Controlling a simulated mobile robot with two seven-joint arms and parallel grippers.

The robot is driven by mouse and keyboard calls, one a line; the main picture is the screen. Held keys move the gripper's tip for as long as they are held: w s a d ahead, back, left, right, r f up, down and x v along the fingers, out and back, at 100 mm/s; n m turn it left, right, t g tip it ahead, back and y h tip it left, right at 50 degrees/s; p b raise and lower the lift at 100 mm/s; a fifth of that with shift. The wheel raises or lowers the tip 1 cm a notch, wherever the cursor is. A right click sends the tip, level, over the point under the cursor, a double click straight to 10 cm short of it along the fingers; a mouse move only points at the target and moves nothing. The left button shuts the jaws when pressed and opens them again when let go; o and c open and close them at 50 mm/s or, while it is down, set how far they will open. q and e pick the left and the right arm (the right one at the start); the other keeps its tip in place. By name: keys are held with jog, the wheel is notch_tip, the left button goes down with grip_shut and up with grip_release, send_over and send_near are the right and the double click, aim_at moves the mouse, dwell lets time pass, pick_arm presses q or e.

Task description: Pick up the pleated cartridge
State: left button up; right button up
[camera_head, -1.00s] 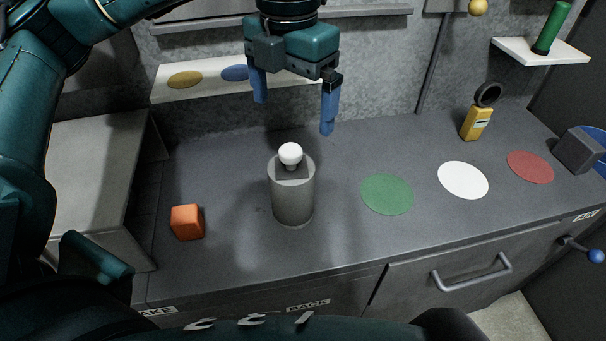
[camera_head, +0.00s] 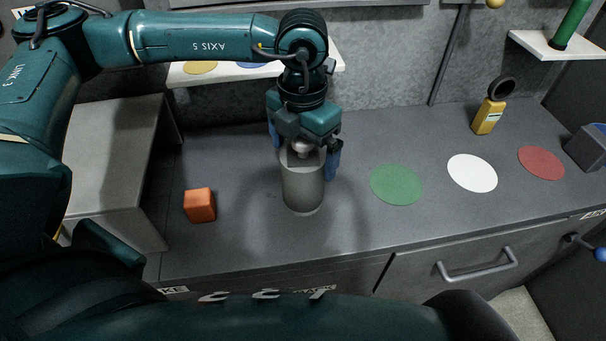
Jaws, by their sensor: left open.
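My left gripper (camera_head: 304,152) is open and points down over the cylinder. Its blue fingers are on either side of the knob and the cylinder's top, one at the left and one at the right. The palm partly hides the knob. I cannot tell whether the fingers touch the cylinder. My right gripper is not in view.
An orange block (camera_head: 200,205) lies left of the cylinder. Green (camera_head: 396,185), white (camera_head: 472,173) and red (camera_head: 541,163) discs lie to the right. A yellow device (camera_head: 488,116) stands behind them. A white shelf (camera_head: 215,77) is behind my arm; a green cylinder (camera_head: 571,24) stands upper right.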

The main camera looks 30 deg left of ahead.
pick_arm(q)
jog(key=shift+c, duration=0.6)
jog(key=c, duration=1.6)
